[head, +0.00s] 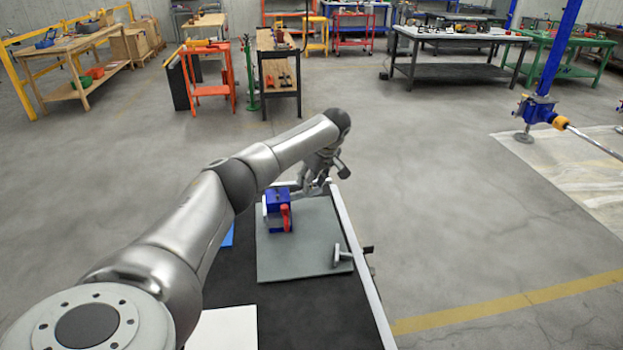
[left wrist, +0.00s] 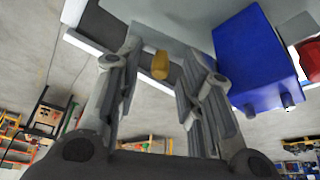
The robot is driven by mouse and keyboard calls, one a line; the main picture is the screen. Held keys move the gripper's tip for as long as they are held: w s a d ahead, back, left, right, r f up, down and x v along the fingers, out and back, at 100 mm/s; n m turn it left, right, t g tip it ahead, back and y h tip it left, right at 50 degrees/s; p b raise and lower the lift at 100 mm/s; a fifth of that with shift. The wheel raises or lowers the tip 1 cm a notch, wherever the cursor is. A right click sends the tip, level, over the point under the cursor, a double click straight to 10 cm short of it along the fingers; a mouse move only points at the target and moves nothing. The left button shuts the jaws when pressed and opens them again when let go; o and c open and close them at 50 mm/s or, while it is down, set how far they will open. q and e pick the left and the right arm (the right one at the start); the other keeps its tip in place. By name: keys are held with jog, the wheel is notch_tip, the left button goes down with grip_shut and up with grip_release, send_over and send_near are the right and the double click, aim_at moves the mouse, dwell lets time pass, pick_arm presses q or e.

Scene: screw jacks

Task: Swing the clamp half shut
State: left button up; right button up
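A blue block-shaped fixture (head: 277,200) with a red handle (head: 287,217) stands at the far left part of a grey-green plate (head: 305,256). I cannot make out which part of it is the clamp half. My left gripper (head: 318,183) is just beyond and to the right of the blue fixture. In the left wrist view its fingers (left wrist: 165,62) are apart. A small yellow piece (left wrist: 160,65) shows between them, with no visible contact. The blue fixture (left wrist: 255,58) is close beside the right finger, and the red part (left wrist: 309,60) is at the picture's edge. My right gripper is out of view.
The plate lies on a dark bench top with a pale rail (head: 355,250) along its right edge. A small grey T-shaped handle (head: 343,255) is near that edge. A blue stand with a rod (head: 540,105) is at the upper right.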

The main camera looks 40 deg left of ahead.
pick_arm(q)
jog(key=shift+a+f, duration=0.1)
jog(key=shift+f, duration=0.1)
jog(key=shift+c, duration=0.2)
pick_arm(e)
jog(key=shift+d, duration=0.1)
pick_arm(q)
grip_shut()
pick_arm(e)
jog(key=shift+d, duration=0.25)
pick_arm(q)
jog(key=shift+r, duration=0.1)
pick_arm(e)
jog(key=shift+r, duration=0.2)
